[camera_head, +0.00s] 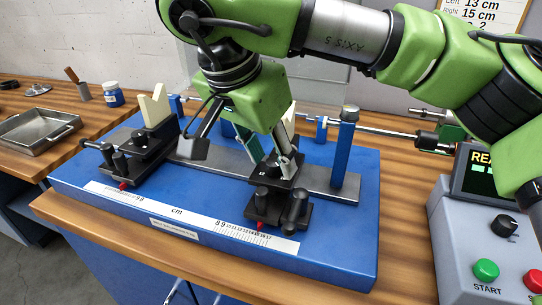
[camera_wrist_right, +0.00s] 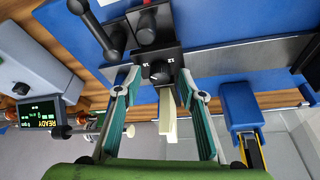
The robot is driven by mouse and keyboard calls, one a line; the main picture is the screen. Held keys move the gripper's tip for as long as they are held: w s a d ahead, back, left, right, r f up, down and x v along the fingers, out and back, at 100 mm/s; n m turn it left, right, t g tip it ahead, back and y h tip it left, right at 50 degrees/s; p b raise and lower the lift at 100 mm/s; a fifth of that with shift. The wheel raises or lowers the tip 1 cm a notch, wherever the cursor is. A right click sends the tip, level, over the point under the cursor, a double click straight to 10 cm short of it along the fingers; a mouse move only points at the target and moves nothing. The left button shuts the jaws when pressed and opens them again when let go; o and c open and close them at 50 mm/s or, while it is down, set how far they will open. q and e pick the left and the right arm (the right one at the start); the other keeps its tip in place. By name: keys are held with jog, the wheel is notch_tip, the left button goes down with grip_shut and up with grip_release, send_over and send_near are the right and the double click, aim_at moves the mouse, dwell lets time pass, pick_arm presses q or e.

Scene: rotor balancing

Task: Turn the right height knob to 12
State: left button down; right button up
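The right support stand (camera_head: 277,203) is a black block on the blue balancing base. In the right wrist view its black round height knob (camera_wrist_right: 159,73) sits on the block's face, with 12 and 15 marked beside it. My right gripper (camera_head: 240,154) reaches down over this stand from above. In the right wrist view the right gripper (camera_wrist_right: 162,82) is open, one finger on each side of the knob, with gaps visible. I cannot tell the knob's exact setting. The cream support (camera_wrist_right: 168,112) shows between the fingers. My left gripper is not in view.
The left stand (camera_head: 140,147) carries a cream V support (camera_head: 155,105). A blue post (camera_head: 345,152) stands right of the gripper. A control box (camera_head: 490,245) with green and red buttons is at right. A metal tray (camera_head: 38,130) lies far left. A sign (camera_head: 482,12) reads Right 15 cm.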

jog(key=v, duration=1.1)
jog(key=shift+r, duration=0.2)
jog(key=shift+a, duration=0.15)
